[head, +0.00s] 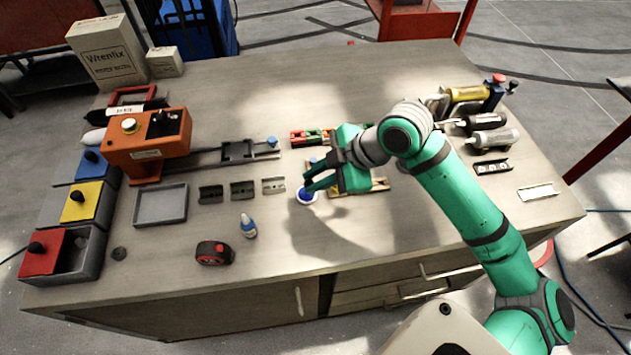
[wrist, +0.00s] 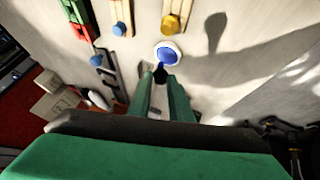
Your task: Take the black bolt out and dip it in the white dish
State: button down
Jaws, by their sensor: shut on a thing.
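My gripper (head: 308,184) is shut on the black bolt (wrist: 160,73), which pokes out past the fingertips in the wrist view. The green fingers (wrist: 165,92) point toward the white dish (wrist: 181,56), a small round dish with blue inside. In the head view the dish (head: 307,203) stands on the bench just below my fingertips. The bolt tip shows close to the dish's edge in the wrist view; I cannot tell whether it touches. In the head view the fingers mostly hide the bolt.
Light wooden holders with blue and yellow knobs (wrist: 171,23) lie beside the dish, partly under my gripper. The bench front, right of the bottle, is clear.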

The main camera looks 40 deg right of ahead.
jog(key=shift+r, duration=2.4)
